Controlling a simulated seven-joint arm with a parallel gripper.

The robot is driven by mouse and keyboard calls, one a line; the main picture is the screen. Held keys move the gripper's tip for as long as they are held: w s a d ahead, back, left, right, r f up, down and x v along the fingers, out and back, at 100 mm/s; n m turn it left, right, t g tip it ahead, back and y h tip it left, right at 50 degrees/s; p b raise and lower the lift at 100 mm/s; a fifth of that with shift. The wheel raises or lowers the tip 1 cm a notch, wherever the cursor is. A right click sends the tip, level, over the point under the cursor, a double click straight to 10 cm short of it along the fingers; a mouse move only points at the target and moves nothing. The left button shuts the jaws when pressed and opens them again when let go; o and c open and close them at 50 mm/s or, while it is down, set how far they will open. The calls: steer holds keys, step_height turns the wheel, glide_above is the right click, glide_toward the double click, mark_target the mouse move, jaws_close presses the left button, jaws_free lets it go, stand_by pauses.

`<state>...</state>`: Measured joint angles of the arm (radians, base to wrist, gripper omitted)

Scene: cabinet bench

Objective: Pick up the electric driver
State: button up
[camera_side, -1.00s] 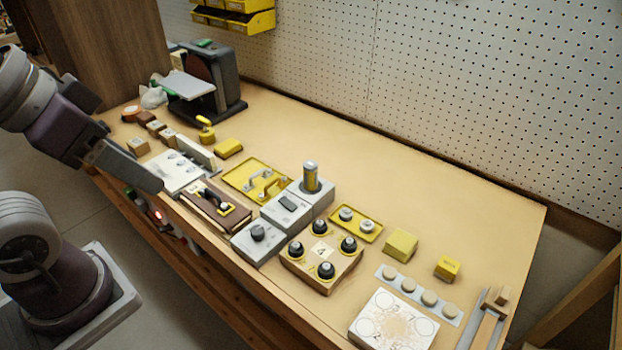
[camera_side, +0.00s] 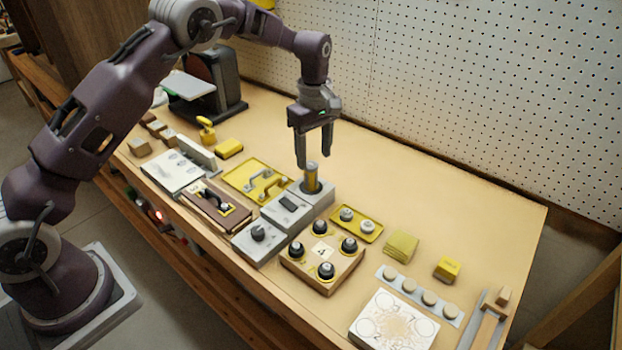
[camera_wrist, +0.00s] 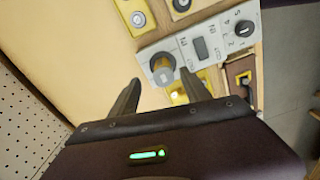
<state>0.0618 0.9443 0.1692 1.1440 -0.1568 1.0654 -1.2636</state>
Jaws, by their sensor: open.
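The electric driver appears to be the upright grey-and-yellow cylinder (camera_side: 311,177) standing in a grey block (camera_side: 322,197) with dials on the adjoining panel. My gripper (camera_side: 314,160) points down at its top, with fingers apart and nothing held. In the wrist view, the round end of the driver (camera_wrist: 163,75) lies between the tips of my gripper (camera_wrist: 159,79). Contact with the fingers cannot be told. The driver's lower end is hidden in the block.
A wooden box with black knobs (camera_side: 323,262) stands in front, and a yellow tray with white knobs (camera_side: 357,224) stands to the right. A yellow tray with metal handles (camera_side: 245,174) is at left. A grey sander-like machine (camera_side: 228,85) stands behind. The back strip of bench is clear.

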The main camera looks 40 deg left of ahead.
mark_target(311, 164)
steer(key=f, duration=0.6)
steer(key=shift+s+a+f, duration=0.2)
steer(key=shift+a+f, duration=0.05)
steer(key=shift+a, duration=0.1)
jaws_close()
